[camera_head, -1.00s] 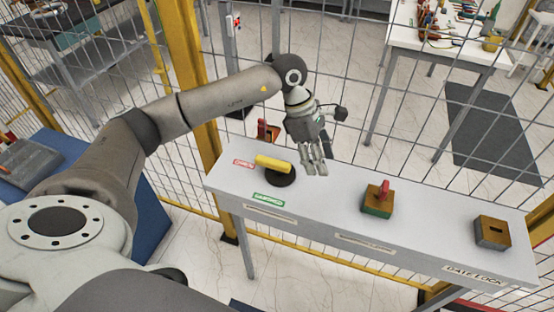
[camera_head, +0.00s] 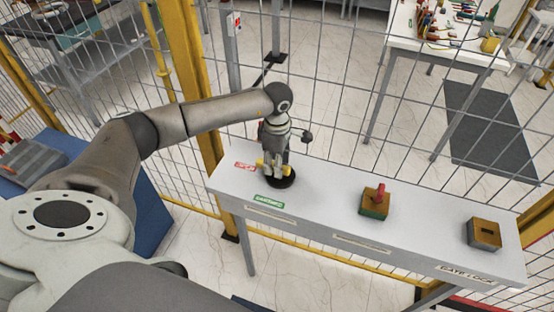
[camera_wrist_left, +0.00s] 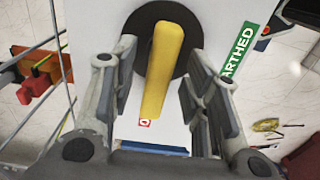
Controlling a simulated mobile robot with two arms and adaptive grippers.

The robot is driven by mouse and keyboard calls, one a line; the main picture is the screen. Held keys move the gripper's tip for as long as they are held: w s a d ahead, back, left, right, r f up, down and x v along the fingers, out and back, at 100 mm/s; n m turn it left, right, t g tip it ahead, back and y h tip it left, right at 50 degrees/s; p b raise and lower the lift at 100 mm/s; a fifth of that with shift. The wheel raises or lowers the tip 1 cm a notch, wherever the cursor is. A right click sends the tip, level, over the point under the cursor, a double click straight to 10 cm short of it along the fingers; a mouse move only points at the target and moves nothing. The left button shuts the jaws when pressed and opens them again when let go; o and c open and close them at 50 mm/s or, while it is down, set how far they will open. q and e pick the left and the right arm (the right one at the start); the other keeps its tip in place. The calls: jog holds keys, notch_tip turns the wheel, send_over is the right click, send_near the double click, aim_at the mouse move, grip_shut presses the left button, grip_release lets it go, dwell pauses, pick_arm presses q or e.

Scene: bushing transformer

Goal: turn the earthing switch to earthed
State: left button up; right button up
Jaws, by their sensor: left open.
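The earthing switch has a yellow handle (camera_wrist_left: 165,65) on a round black base (camera_head: 283,182) on the grey panel top. In the wrist view the handle lies lengthwise between the two fingers of my left gripper (camera_wrist_left: 163,100), with gaps showing on both sides. My left gripper (camera_head: 272,166) is open over the switch in the head view and hides much of the handle. A green EARTHED label (camera_head: 270,201) lies in front of the switch, and it also shows in the wrist view (camera_wrist_left: 240,50). A red label (camera_head: 245,167) lies to the left. My right gripper is not seen.
A block with a red key (camera_head: 374,201) and a slotted block (camera_head: 484,233) above the GATE LOCK label stand to the right on the panel (camera_head: 325,197). A wire mesh fence with yellow posts (camera_head: 193,70) runs behind. The panel between the blocks is clear.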

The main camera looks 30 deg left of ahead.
pick_arm(q)
jog(key=shift+f, duration=0.4)
jog(key=shift+c, duration=0.4)
grip_shut()
